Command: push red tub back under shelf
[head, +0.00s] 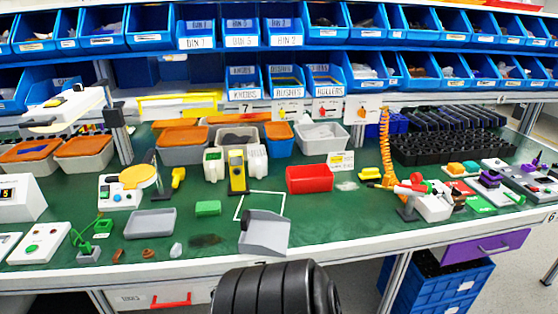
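A red tub (309,178) sits on the green work mat, right of the middle and forward of the row of tubs at the back. It is upright and looks empty. The shelf (350,96) runs along the back of the bench above that row, with blue bins on it. A grey tub (322,138) stands under the shelf just behind the red tub, with a gap of mat between them. Neither of my grippers shows in the head view.
A yellow and black device (237,172) stands left of the red tub. An orange coiled cord (386,150) hangs to its right. A black ribbed part of mine is at the bottom.

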